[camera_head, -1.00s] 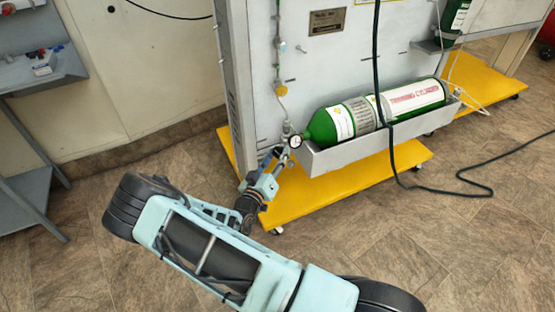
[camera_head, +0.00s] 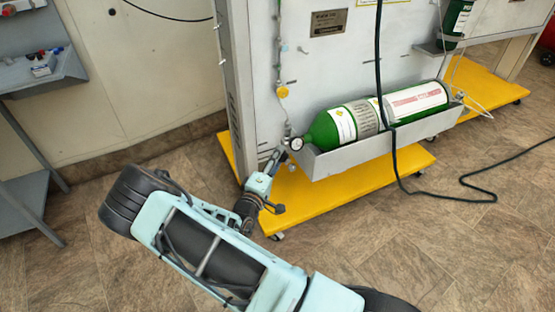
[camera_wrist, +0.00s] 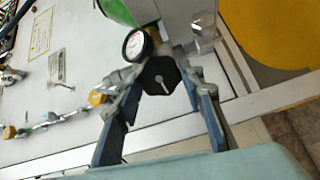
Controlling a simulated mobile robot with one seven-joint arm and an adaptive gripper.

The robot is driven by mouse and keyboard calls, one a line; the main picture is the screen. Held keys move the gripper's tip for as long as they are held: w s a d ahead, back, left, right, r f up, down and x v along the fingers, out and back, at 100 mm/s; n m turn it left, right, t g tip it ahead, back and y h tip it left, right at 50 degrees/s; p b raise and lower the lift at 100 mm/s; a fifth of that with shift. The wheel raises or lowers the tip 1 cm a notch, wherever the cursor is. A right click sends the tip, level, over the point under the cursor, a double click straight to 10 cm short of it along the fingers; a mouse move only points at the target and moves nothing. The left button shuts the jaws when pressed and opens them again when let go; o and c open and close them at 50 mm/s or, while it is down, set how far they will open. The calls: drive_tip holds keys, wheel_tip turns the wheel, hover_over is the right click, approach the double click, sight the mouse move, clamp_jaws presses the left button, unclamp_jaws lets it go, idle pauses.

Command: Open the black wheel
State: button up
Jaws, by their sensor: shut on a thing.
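The black wheel (camera_wrist: 160,75) is a small dark knob with a pale slot mark, seen face-on in the wrist view, just beside the round pressure gauge (camera_wrist: 136,45). My gripper (camera_wrist: 162,82) has its two blue fingers on either side of the wheel and is shut on it. In the head view, my gripper (camera_head: 276,160) reaches the valve area at the left end of the green cylinder (camera_head: 322,131). The gauge also shows there (camera_head: 296,144). The wheel itself is hidden in the head view.
The cylinder lies in a grey trough (camera_head: 350,154) on the panel, above a yellow base (camera_head: 340,190). A dark green hose (camera_head: 393,150) hangs in front. A grey shelf (camera_head: 40,72) stands at the left.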

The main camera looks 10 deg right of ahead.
drive_tip(key=shift+s+d+f+n, duration=0.1)
drive_tip(key=shift+n, duration=3.9)
drive_tip(key=shift+f+n, duration=0.1)
drive_tip(key=shift+n, duration=4.2)
drive_tip(key=o, duration=1.2)
drive_tip(key=shift+c, duration=0.2)
drive_tip(key=v, duration=1.2)
